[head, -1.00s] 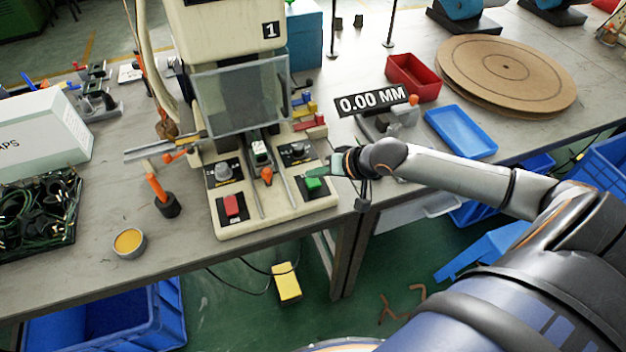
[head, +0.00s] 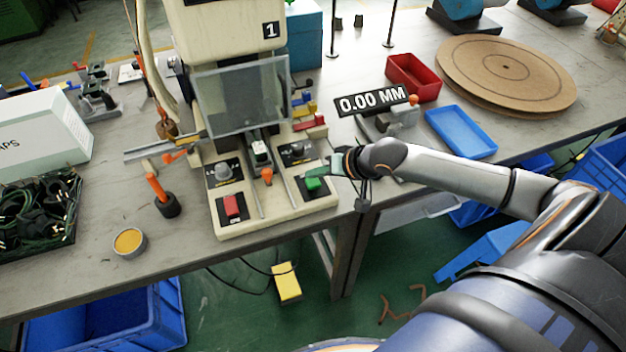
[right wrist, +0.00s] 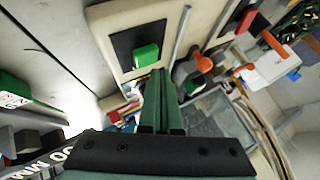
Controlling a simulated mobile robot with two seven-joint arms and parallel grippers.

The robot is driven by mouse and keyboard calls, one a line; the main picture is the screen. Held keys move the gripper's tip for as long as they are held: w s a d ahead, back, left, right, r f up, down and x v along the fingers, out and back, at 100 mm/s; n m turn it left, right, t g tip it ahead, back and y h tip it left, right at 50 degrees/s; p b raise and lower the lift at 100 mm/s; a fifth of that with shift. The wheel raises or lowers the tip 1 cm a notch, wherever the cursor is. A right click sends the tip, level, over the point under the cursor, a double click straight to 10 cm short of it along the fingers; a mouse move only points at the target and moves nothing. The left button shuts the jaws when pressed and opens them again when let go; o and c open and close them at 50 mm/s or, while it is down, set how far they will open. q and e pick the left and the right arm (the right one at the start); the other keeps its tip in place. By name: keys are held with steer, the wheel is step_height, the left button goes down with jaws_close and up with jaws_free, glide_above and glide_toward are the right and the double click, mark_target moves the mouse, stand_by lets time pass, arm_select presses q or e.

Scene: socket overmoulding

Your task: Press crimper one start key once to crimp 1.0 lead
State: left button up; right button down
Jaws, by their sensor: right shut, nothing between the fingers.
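Crimper one (head: 228,30), a cream machine marked 1 with a clear guard, stands on the grey bench. Its green start key (head: 314,184) is at the front right of its base, and a red key (head: 232,205) is at the front left. My right gripper (head: 318,172) is shut and empty, its fingertips just above and beside the green key. In the right wrist view the green key (right wrist: 146,55) lies just past the shut green fingertips (right wrist: 160,76); I cannot tell whether they touch it. My left gripper is not in view.
A 0.00 MM display (head: 372,101), a red tray (head: 414,78) and a blue tray (head: 460,132) lie right of the crimper. An orange-handled tool (head: 158,190) and a small yellow tin (head: 129,242) stand to its left. Bench space in front of the tin is clear.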

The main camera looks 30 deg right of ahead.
steer(key=shift+f, duration=0.15)
steer(key=shift+f, duration=0.25)
